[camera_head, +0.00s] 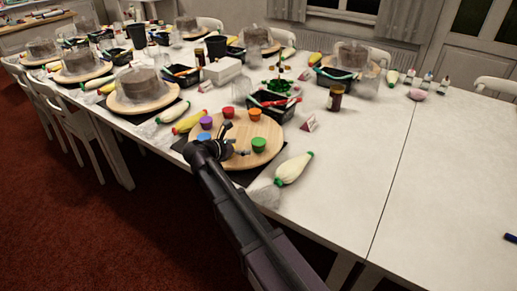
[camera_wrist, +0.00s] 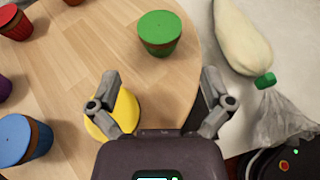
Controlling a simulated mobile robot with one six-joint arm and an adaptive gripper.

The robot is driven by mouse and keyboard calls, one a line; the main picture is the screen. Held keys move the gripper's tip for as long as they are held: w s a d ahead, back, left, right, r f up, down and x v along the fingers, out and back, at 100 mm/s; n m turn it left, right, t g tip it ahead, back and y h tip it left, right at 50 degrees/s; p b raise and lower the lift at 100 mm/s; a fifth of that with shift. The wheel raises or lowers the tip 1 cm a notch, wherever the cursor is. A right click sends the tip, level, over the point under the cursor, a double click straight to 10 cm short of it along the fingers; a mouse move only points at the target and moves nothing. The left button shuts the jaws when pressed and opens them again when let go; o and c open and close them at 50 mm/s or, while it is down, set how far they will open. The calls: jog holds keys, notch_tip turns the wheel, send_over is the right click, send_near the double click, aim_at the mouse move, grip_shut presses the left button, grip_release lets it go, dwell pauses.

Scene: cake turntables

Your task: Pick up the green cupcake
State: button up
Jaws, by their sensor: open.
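The green cupcake (camera_head: 259,144) stands upright near the right edge of a round wooden turntable (camera_head: 272,155) in the head view. In the wrist view the green cupcake (camera_wrist: 159,33) is at the top middle, ahead of my fingers and apart from them. My gripper (camera_head: 236,142) is over the turntable, left of the green cupcake in the head view. In the wrist view my gripper (camera_wrist: 163,95) has its two fingers spread wide with nothing between them. A yellow cupcake (camera_wrist: 118,116) is partly hidden behind the left finger.
A blue cupcake (camera_wrist: 21,139) and a red one (camera_wrist: 14,22) stand on the turntable's left side. A white bottle with a green cap (camera_wrist: 241,38) lies just right of the turntable. In the head view, purple (camera_head: 206,122) and orange (camera_head: 255,114) cupcakes stand farther back.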

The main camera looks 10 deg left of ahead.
aim_at(254, 144)
jog(key=shift+b+x, duration=0.45)
jog(key=shift+x, duration=1.45)
jog(key=shift+b+x, duration=1)
jog(key=shift+x, duration=1.6)
jog(key=shift+c, duration=0.2)
jog(key=c, duration=1)
